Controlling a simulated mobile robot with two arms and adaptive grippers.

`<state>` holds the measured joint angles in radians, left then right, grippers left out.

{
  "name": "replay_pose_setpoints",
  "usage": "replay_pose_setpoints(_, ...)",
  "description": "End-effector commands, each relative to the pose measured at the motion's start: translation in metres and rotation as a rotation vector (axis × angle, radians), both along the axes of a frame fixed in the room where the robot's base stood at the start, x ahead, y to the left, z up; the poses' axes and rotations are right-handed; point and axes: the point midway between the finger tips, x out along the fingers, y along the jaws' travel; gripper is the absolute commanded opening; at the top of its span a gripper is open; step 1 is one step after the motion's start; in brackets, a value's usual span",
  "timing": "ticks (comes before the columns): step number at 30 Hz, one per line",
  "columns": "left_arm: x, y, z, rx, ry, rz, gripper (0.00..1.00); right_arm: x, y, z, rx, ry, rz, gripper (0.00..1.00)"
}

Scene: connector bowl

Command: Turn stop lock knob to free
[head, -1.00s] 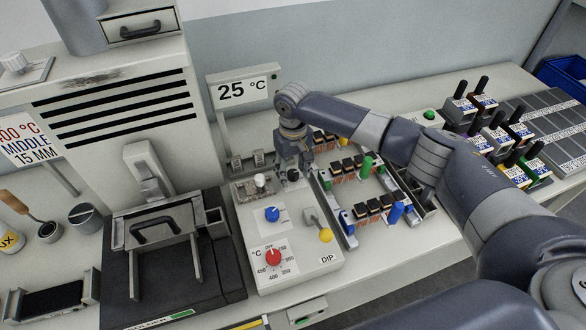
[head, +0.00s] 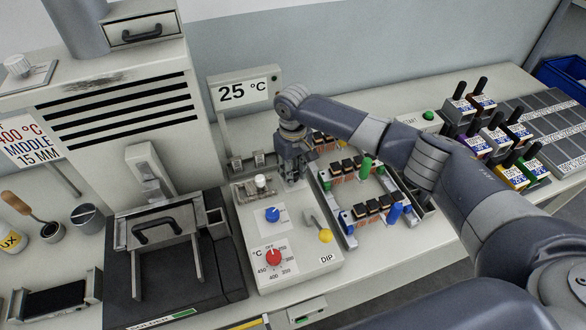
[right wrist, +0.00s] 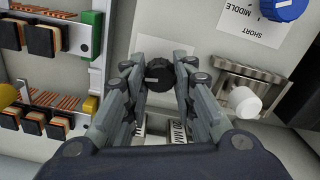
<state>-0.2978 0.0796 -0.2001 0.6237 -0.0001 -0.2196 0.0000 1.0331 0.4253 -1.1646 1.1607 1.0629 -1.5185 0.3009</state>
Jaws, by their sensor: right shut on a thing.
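A small black knob (right wrist: 159,74) with a pale pointer mark sits on the pale control panel (head: 249,239). My right gripper (head: 294,178) reaches down onto the back right of this panel. In the right wrist view my right gripper (right wrist: 160,68) has a finger on each side of the black knob and is shut on it. The fingers partly cover the printed labels beside the knob, and in the head view the gripper hides the knob. My left gripper is not in view.
A rack of components (head: 349,220) stands close on the right. A black press-like unit (head: 165,270) stands on the left.

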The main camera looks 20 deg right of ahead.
Motion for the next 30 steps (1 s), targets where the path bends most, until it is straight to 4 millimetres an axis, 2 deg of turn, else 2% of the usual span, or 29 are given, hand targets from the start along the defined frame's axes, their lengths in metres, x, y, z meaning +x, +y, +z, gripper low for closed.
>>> replay_pose_setpoints(12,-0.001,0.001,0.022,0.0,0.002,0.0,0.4,0.0,0.001,0.002,0.002,0.001,0.379,0.01)
replay_pose_setpoints(30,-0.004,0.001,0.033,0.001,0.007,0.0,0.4,0.0,0.001,0.001,0.001,-0.002,0.948,0.01)
